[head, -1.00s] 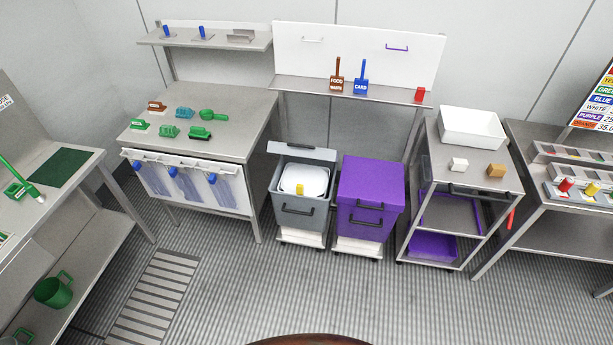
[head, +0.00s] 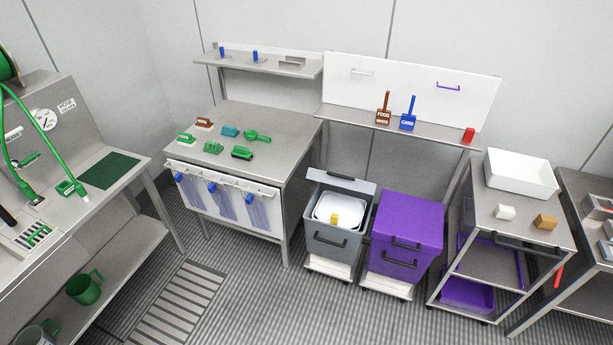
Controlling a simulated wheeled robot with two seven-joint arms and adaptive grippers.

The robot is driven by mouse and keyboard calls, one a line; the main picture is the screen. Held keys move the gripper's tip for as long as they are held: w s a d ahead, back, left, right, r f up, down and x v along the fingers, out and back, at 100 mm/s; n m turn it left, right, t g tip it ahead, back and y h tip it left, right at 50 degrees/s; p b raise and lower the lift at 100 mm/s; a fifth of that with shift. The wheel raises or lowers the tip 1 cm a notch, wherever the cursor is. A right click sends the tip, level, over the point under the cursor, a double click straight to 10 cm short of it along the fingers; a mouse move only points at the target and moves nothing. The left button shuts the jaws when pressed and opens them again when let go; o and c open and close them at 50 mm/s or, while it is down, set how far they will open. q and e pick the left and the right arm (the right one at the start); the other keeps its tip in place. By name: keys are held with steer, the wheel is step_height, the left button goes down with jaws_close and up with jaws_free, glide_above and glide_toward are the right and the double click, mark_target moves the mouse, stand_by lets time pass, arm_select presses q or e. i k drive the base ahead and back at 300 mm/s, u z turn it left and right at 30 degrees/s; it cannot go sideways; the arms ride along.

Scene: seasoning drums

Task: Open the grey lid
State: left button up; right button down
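The grey drum (head: 336,243) stands on a low white wheeled base near the middle of the head view. Its grey lid (head: 341,181) is raised and leans at the back of the drum, so the top is open. Inside are a white liner or tub (head: 340,207) and a yellow item (head: 334,219). A dark handle sits on the drum's front. Neither of my grippers shows in the view.
A purple drum (head: 405,232) with its lid closed stands just right of the grey one. A steel table (head: 257,118) with scoops and brushes is on the left, a cart (head: 510,226) on the right. Ribbed floor (head: 270,310) in front is clear.

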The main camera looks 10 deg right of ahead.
mark_target(350, 183)
steer(key=u, duration=0.05)
steer(key=i, duration=1.3)
steer(key=z, duration=0.65)
